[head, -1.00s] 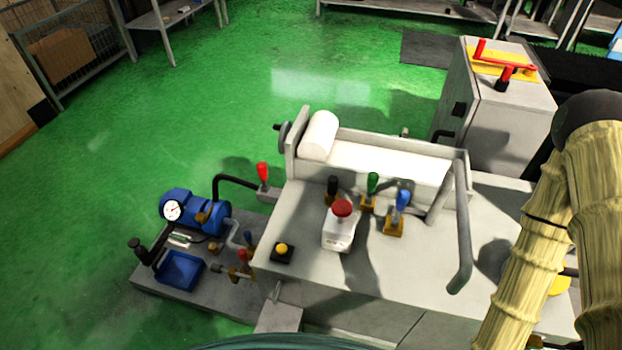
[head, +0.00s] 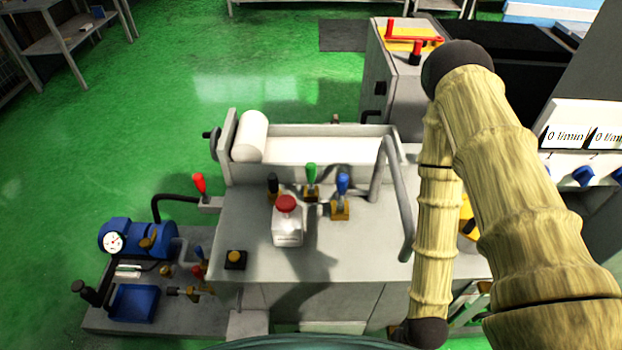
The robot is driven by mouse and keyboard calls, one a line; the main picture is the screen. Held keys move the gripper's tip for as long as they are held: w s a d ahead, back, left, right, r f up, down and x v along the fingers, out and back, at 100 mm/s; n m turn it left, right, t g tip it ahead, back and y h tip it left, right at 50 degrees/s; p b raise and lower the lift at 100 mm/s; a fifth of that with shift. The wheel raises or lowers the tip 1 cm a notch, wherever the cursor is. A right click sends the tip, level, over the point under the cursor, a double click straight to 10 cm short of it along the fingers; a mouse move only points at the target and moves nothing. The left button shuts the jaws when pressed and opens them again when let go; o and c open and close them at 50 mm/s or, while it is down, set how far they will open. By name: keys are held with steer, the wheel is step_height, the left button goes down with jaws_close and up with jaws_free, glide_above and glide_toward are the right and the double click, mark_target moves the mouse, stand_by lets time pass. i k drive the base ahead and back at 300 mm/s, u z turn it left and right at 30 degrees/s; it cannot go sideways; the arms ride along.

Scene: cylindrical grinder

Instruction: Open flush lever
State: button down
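Several coloured levers stand on the grey machine (head: 350,270); no readable label shows which is the flush lever. A red-handled lever (head: 199,185) stands at the left edge. A black-handled lever (head: 272,184), a green-handled lever (head: 311,175) and a blue-handled lever (head: 343,186) stand upright in front of the white trough (head: 310,150). More small red and blue handles are low at the left, by the pump. My sleeved arm is at the right, apart from these levers in the picture. My gripper is not in view.
A white box with a red button (head: 287,205) and a yellow button (head: 235,257) sit on the machine top. A grey bent pipe (head: 401,200) rises at the right. A blue pump (head: 125,238) stands low left. Green floor (head: 130,100) is clear at the left.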

mark_target(310, 166)
steer(key=k, duration=0.5)
steer(key=u, duration=0.8)
steer(key=k, duration=0.65)
steer(key=z, duration=0.45)
steer(key=i, duration=0.5)
steer(key=u, duration=0.05)
